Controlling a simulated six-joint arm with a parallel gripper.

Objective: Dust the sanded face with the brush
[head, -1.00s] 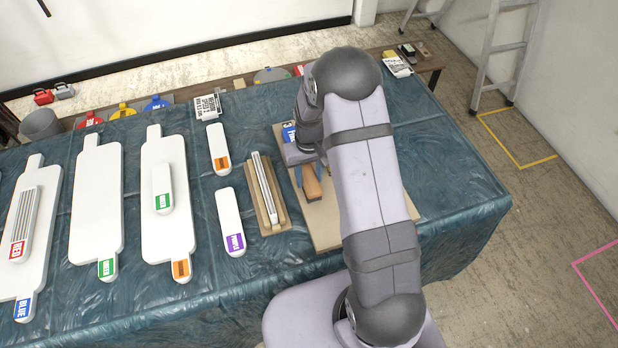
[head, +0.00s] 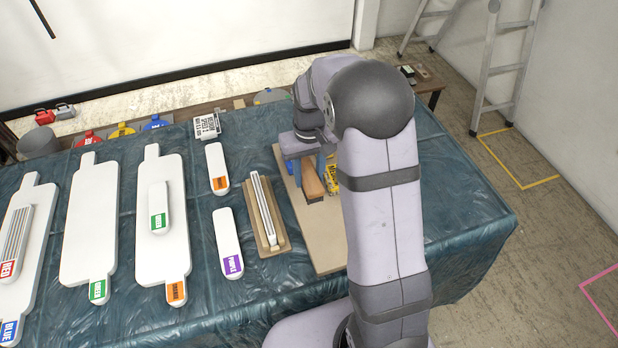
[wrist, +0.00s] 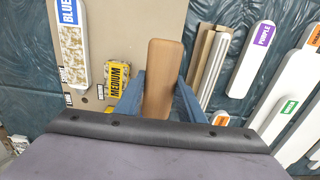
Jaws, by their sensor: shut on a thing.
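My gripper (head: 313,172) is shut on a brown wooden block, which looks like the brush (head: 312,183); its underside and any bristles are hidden. In the wrist view the brush (wrist: 163,75) stands between the blue fingers of my gripper (wrist: 160,95). The blue-labelled piece (wrist: 73,50), with a patchy tan and white face, lies on the brown board (wrist: 138,22), left of the brush and apart from it. In the head view my gripper mostly covers this piece. I cannot tell how high the brush is above the board.
A yellow block marked MEDIUM (wrist: 117,75) is close beside the left finger. A wooden holder with a pale bar (head: 264,210) is left of the board. A purple-labelled piece (head: 228,243), an orange-labelled piece (head: 216,168) and several white paddles (head: 92,218) lie further left.

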